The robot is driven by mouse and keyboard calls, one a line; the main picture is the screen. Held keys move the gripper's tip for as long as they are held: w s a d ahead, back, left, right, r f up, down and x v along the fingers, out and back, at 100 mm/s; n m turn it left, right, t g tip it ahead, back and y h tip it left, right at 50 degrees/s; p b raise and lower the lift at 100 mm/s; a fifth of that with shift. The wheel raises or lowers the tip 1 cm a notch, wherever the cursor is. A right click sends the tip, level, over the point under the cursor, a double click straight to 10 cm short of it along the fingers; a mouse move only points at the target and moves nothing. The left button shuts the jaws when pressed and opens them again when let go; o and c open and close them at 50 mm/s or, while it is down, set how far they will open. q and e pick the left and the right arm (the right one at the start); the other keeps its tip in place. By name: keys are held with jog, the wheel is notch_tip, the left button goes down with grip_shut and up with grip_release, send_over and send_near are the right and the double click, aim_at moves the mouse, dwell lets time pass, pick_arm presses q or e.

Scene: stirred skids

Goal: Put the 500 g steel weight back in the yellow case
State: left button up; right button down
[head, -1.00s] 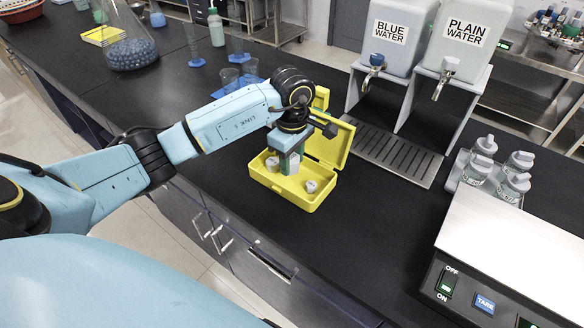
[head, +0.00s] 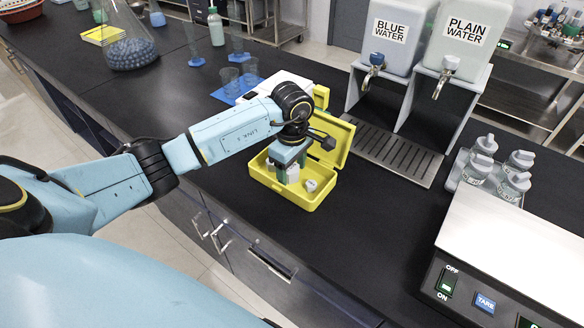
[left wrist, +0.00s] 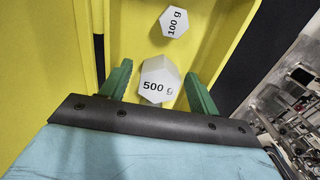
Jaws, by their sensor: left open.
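The yellow case (head: 318,197) stands open on the black bench, its lid (head: 338,143) raised at the back. The 500 g steel weight (left wrist: 158,80) is a pale hexagonal piece with its label up, inside the case. My left gripper (head: 288,172) is over the case. In the left wrist view, its green fingers (left wrist: 159,87) stand open on either side of the 500 g weight. A visible gap shows on the right; contact on the left is unclear. The 100 g weight (left wrist: 174,21) sits beyond it in the case and also shows in the head view (head: 311,185). My right gripper is not seen.
A drip tray (head: 395,155) and the water dispensers (head: 400,35) stand behind the case. A balance (head: 510,255) is at the front right, with several bottles (head: 495,170) behind it. Bare bench lies between case and balance.

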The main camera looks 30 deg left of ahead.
aim_at(292, 169)
pick_arm(q)
notch_tip(292, 169, up, 12)
jog(key=shift+r, duration=0.15)
dwell(0.4)
